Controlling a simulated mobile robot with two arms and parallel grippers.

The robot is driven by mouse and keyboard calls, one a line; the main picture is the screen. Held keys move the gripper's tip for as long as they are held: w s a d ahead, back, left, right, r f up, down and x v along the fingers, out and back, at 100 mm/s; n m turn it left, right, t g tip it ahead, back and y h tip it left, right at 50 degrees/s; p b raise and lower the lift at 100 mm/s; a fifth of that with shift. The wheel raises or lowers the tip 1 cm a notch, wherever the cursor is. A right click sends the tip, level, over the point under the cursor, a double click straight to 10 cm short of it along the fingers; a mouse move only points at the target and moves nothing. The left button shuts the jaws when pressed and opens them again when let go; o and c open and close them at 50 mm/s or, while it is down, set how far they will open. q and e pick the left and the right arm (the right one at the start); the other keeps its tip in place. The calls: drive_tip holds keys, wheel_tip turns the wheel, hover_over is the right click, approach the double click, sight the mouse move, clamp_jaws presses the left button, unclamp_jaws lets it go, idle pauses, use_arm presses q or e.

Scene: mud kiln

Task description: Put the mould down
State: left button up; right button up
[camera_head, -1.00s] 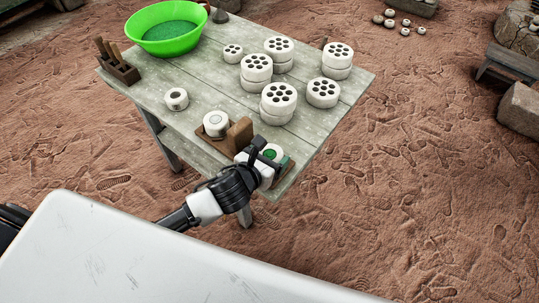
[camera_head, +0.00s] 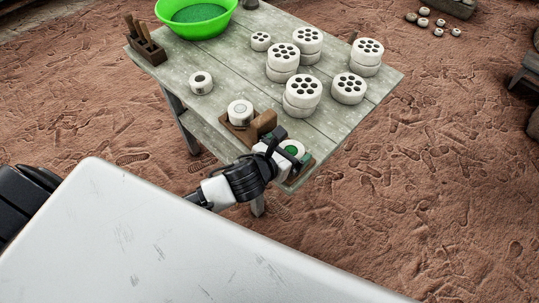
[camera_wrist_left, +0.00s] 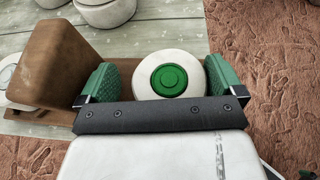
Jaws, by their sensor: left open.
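A round white mould with a green centre (camera_head: 294,147) stands at the table's near corner, seemingly on a brown wooden base (camera_head: 303,170). In the left wrist view the mould (camera_wrist_left: 168,80) is between the green finger pads, with gaps on both sides. My left gripper (camera_head: 287,147) is open around it. The mould's lower part is hidden by the gripper. My right gripper is not in view.
A brown wooden block (camera_head: 263,122) stands left of the mould, beside another white round piece (camera_head: 240,112). Several white perforated discs (camera_head: 303,92) stand farther back on the table (camera_head: 225,65). A green bowl (camera_head: 196,16) and a wooden tool holder (camera_head: 146,47) are at the back left.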

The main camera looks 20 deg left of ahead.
use_arm(q)
drive_tip(key=v, duration=1.1)
drive_tip(key=shift+s+p, duration=0.2)
drive_tip(key=shift+p, duration=0.1)
